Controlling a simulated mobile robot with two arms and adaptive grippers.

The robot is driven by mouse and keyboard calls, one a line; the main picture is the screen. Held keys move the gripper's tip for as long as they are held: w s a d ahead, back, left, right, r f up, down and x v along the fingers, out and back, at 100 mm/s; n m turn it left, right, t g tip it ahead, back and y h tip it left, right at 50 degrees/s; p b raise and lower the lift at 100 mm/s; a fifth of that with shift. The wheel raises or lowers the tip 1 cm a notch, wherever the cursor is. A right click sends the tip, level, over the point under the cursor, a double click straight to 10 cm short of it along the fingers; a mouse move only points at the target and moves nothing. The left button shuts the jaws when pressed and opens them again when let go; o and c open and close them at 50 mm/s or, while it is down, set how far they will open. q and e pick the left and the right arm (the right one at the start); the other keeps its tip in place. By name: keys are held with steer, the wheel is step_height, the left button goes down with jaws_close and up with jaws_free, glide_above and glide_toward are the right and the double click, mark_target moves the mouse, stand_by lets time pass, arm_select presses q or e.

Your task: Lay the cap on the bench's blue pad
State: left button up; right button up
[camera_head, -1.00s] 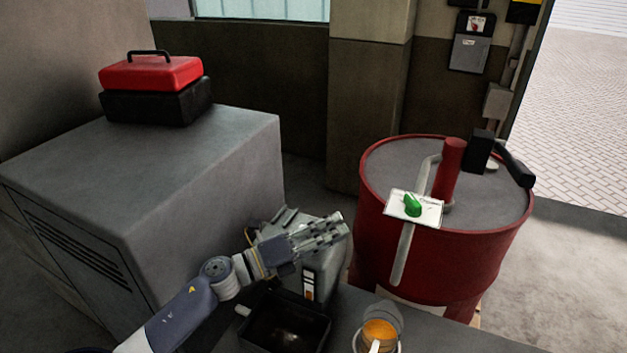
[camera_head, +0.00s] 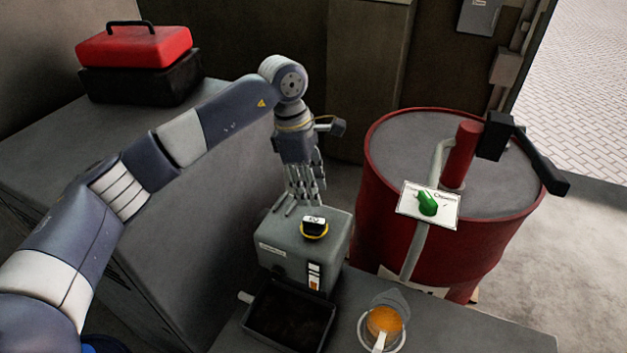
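The cap (camera_head: 314,228), black and yellow with a pale label on top, sits on top of a grey metal box (camera_head: 285,245). My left gripper (camera_head: 306,198) points down just behind and above the cap in the head view. Its fingers are extended and apart, with nothing visible between them. I cannot tell the exact gap between fingertips and cap. My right gripper is not in view. No blue pad can be made out for sure; a small bit of blue at the bottom left edge is unclear.
A black open tray (camera_head: 290,318) stands in front of the grey box. A jar with orange contents (camera_head: 383,322) stands to its right. A red toolbox (camera_head: 135,48) lies on the grey cabinet.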

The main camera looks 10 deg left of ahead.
mark_target(313, 219)
arm_select(q)
steer(key=shift+s+d+f, duration=0.1)
steer(key=shift+s+f, duration=0.1)
steer(key=shift+f, duration=0.3)
step_height(313, 219, down, 7)
steer(key=b, duration=0.4)
steer(key=shift+b, duration=0.35)
steer(key=shift+w+f+b, duration=0.15)
steer(key=shift+f+b, duration=0.3)
steer(key=shift+b, duration=0.05)
steer(key=shift+c, duration=0.3)
jaws_close()
